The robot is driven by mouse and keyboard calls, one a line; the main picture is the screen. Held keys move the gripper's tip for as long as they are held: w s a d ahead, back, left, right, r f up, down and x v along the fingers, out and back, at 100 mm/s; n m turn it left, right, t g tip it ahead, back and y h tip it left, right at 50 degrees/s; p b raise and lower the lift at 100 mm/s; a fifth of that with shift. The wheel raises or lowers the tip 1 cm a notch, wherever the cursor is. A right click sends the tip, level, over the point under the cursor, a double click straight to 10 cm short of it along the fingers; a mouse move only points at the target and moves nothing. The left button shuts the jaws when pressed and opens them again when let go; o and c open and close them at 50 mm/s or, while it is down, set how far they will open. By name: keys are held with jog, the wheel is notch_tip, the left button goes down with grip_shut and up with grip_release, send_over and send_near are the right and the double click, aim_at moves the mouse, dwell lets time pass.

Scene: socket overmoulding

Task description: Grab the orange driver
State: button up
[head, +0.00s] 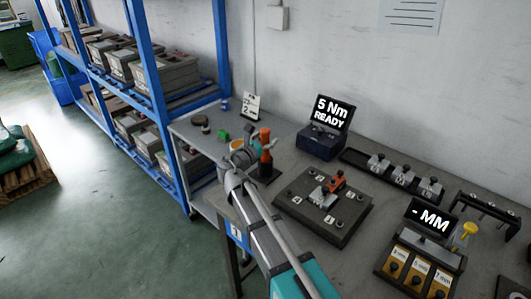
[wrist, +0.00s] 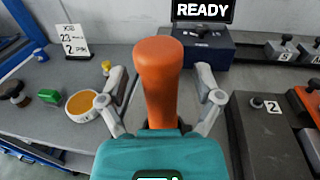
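The orange driver (head: 265,146) stands upright in a dark holder (head: 267,174) near the left part of the workbench. In the wrist view the orange driver (wrist: 160,80) is in the middle, between my two grey fingers. My gripper (head: 247,156) is beside the driver; in the wrist view my gripper (wrist: 162,88) is open, with a visible gap on each side of the driver. The driver's lower part is hidden behind my teal gripper body in the wrist view.
A screen reading 5 Nm READY (head: 332,113) stands behind the driver. A dark fixture plate (head: 340,232) with numbered spots is to the right. A green block (wrist: 49,96), a round orange-filled dish (wrist: 82,105) and a sign card (wrist: 72,41) are left. Blue shelving (head: 148,60) borders the bench.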

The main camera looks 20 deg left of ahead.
grip_shut()
jog(key=shift+r, duration=0.1)
dwell(0.4)
notch_tip(320, 180, up, 10)
jog(key=p, duration=1)
dwell(0.6)
